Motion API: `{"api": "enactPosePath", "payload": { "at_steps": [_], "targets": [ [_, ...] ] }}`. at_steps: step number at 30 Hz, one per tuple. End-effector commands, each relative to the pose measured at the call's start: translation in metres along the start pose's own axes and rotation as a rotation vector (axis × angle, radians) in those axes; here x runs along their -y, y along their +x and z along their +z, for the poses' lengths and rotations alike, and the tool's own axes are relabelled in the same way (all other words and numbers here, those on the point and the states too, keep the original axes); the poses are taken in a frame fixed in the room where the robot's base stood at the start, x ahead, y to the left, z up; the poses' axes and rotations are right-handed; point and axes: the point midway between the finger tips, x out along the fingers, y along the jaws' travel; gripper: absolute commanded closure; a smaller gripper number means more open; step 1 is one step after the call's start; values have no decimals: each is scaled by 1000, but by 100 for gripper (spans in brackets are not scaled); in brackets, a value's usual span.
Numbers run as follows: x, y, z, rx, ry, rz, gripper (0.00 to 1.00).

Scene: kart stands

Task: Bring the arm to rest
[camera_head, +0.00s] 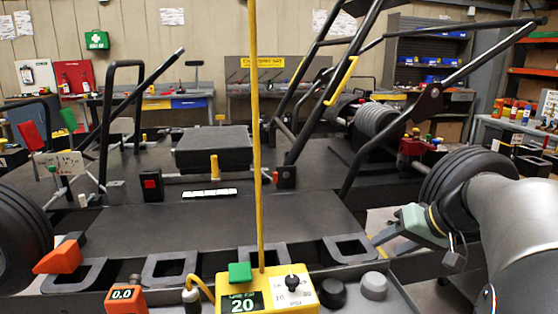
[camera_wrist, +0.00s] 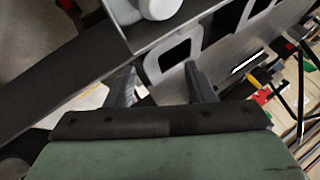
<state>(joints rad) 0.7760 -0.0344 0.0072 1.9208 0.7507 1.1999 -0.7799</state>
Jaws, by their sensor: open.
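My arm (camera_head: 500,215) reaches in from the right in the head view. My gripper (camera_head: 385,241) is at its left end, beside the right front wheel of the kart and near the row of dark frames along the front edge. In the wrist view, the two fingers of my gripper (camera_wrist: 160,82) stand apart with nothing between them. The fingertips point toward the kart's edge and a dark square frame (camera_wrist: 178,55). I cannot tell the exact gap from the fingers to the frame.
A yellow box (camera_head: 268,292) reading 20, with a tall yellow pole (camera_head: 254,130), stands at the front. An orange gauge (camera_head: 125,299) and grey knobs (camera_head: 373,286) are near it. The right wheel (camera_head: 462,178) and roll bars crowd my arm. The kart's flat floor (camera_head: 200,225) is bare.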

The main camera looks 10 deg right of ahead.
Motion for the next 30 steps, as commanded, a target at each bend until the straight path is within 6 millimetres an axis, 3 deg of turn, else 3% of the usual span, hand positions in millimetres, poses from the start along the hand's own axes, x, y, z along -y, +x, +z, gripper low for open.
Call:
{"api": "enactPosePath", "payload": {
  "at_steps": [1,6,9,12,19,30],
  "targets": [
    [36,-7,7,70,-9,19,51],
    [109,-8,63,287,-45,145,51],
    [141,-18,102,386,-97,242,51],
    [160,-28,134,448,-156,321,51],
    [176,-44,182,510,-264,429,51],
    [175,-44,188,514,-277,443,51]
  ]
}}
